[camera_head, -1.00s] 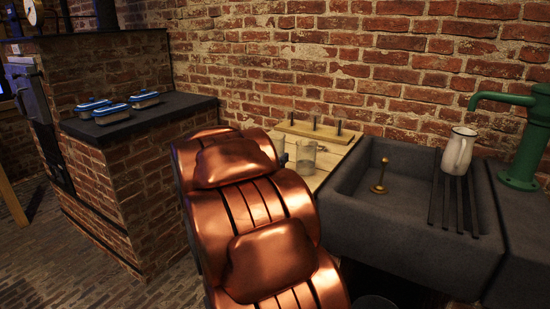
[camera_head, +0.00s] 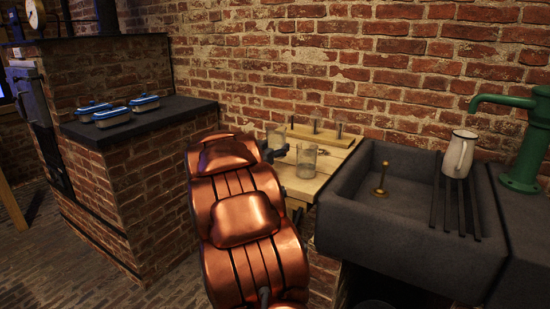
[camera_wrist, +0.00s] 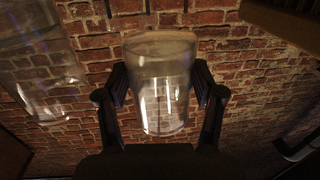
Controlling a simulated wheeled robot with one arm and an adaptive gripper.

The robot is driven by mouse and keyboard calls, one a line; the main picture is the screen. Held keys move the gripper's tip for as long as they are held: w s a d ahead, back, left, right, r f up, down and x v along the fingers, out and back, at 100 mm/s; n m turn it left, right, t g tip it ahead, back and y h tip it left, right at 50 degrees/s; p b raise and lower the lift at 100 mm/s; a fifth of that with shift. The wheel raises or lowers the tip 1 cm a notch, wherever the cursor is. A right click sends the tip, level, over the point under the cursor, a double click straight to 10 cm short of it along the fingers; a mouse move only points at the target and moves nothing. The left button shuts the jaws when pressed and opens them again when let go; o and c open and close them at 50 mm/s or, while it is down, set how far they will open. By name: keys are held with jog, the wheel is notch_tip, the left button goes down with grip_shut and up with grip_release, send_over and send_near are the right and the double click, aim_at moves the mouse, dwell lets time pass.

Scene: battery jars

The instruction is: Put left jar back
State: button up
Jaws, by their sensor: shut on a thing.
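The left clear glass jar (camera_head: 276,136) is at the left end of the wooden worktop, in front of the rod board. My gripper (camera_head: 277,153) is shut on it; in the wrist view this jar (camera_wrist: 162,85) is between the two dark fingers. The head view does not clearly show whether its base touches the worktop. A second clear glass jar (camera_head: 306,161) stands upright on the worktop to the right and nearer; it also shows at the left of the wrist view (camera_wrist: 40,75). My copper arm hides part of the worktop.
A wooden board (camera_head: 322,136) with three upright dark rods lies along the brick wall. A stone sink (camera_head: 350,205) with a white jug (camera_head: 459,154) and green pump (camera_head: 524,150) is at the right. Blue-lidded dishes (camera_head: 112,117) sit on the brick stove at the left.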

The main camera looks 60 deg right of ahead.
jog(key=shift+f+b, duration=0.55)
jog(key=shift+f, duration=1.25)
jog(key=shift+f, duration=0.1)
jog(key=o, duration=1.4)
jog(key=a, duration=0.4)
jog(key=s+a, duration=0.1)
jog(key=a, duration=0.3)
jog(key=a+p, duration=0.1)
jog(key=a, duration=0.2)
jog(key=shift+s+a+r, duration=0.35)
jog(key=shift+a+r, duration=0.05)
